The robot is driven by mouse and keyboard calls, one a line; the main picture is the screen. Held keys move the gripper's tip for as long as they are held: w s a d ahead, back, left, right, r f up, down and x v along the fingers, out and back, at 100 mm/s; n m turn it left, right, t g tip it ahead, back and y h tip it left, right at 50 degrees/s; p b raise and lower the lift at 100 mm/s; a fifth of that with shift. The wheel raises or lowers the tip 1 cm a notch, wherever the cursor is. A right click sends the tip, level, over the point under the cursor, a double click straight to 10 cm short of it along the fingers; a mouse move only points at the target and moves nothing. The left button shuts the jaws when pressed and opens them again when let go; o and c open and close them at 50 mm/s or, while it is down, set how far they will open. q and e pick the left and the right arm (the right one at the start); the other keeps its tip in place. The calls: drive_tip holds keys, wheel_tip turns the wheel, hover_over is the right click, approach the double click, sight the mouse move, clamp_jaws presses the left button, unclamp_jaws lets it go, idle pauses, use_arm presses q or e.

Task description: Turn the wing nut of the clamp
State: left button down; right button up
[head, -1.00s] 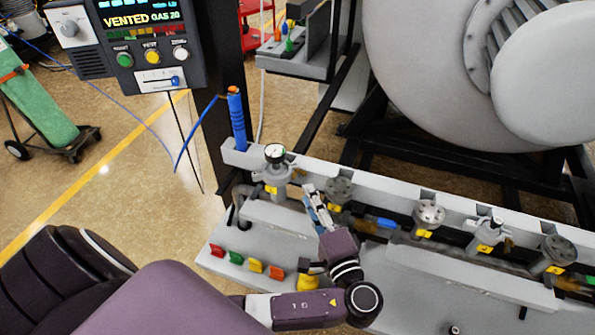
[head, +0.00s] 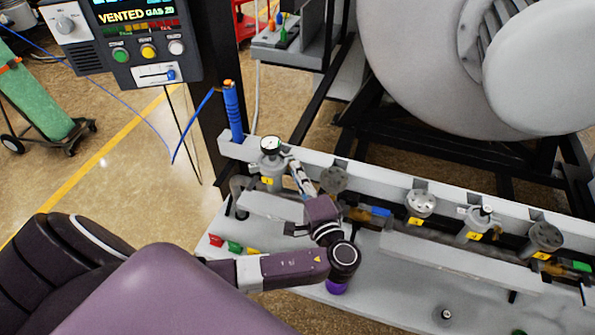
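A grey metal fitting (head: 270,168) with a round dial gauge (head: 270,145) on top and a yellow label stands at the left end of the rail. A clamp appears to ring it, with a small part jutting out to its left, but I cannot make out a wing nut clearly. My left gripper (head: 294,163) is just right of this fitting, its pale narrow fingers pointing up and left toward it. The fingers are close together; their gap and any contact are too small to tell. My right gripper is not in view.
More fittings, including a round-topped one (head: 421,204) and one with a small top piece (head: 476,220), stand along the rail to the right. A blue-sleeved post (head: 233,112) rises behind left. A control panel (head: 125,40) hangs upper left. Coloured tags (head: 235,246) lie partly behind my arm.

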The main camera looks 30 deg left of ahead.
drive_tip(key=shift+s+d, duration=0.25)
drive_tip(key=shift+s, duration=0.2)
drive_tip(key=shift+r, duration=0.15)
use_arm(q)
drive_tip(key=m+p, duration=0.3)
drive_tip(key=m, duration=0.1)
drive_tip(key=shift+r+p, duration=0.2)
drive_tip(key=shift+p, duration=0.2)
drive_tip(key=m+p, duration=0.4)
drive_tip(key=m, duration=0.2)
drive_tip(key=shift+m+p, duration=0.3)
drive_tip(key=shift+m, duration=0.1)
drive_tip(key=shift+f+m+p, duration=0.15)
drive_tip(key=shift+m+p, duration=1.05)
drive_tip(key=shift+m, duration=2.4)
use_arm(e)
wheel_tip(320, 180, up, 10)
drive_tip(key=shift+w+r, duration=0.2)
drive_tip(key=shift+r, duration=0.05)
